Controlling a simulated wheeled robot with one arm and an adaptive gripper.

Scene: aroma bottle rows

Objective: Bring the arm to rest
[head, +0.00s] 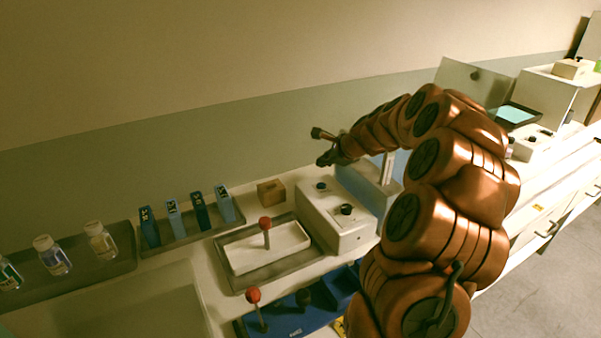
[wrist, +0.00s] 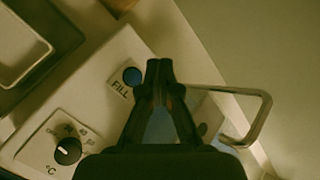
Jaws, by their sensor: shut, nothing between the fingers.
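My gripper (head: 322,146) is at the end of my copper-coloured arm, raised above the bench near the back wall in the head view. It is above and behind the white machine (head: 338,220). In the wrist view my gripper (wrist: 160,66) is shut with its fingertips together and nothing held. Beneath it there lies the machine's white top (wrist: 92,82), with a blue button marked FILL (wrist: 132,76) and a black temperature dial (wrist: 67,151).
A blue holder (head: 297,318) is in front. The wall behind is bare.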

